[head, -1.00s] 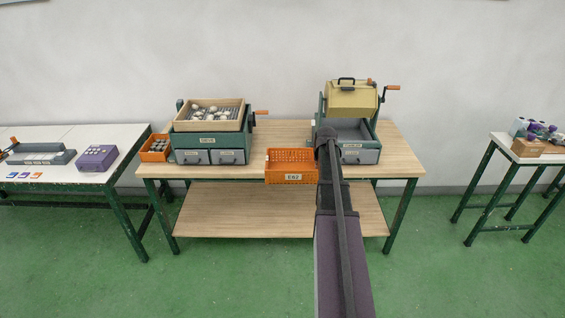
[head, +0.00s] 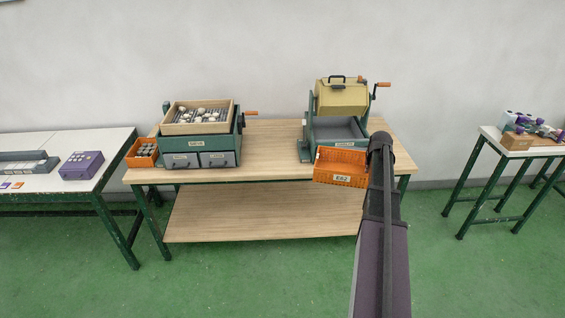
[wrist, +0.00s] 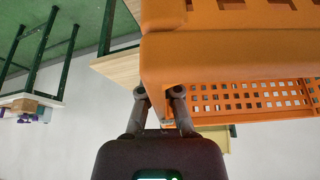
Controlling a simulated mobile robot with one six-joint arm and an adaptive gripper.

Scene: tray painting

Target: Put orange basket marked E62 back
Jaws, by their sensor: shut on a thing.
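The orange basket marked E62 (head: 338,176) hangs at the front edge of the wooden table, before the right-hand machine. It is slightly tilted, and its label faces me. In the wrist view the basket (wrist: 235,57) fills the upper right. My gripper (wrist: 158,93) is shut on the basket's wall near a corner. In the head view my arm hides the fingers and covers the basket's right end. I cannot tell whether the basket touches the table.
The right machine (head: 340,98) has a yellow hopper and a grey tray (head: 338,130). The left machine (head: 198,143) has a wooden tray and drawers; a small orange basket (head: 142,154) stands beside it. The wooden tabletop (head: 272,150) is clear between the machines. A side table (head: 520,142) is at right.

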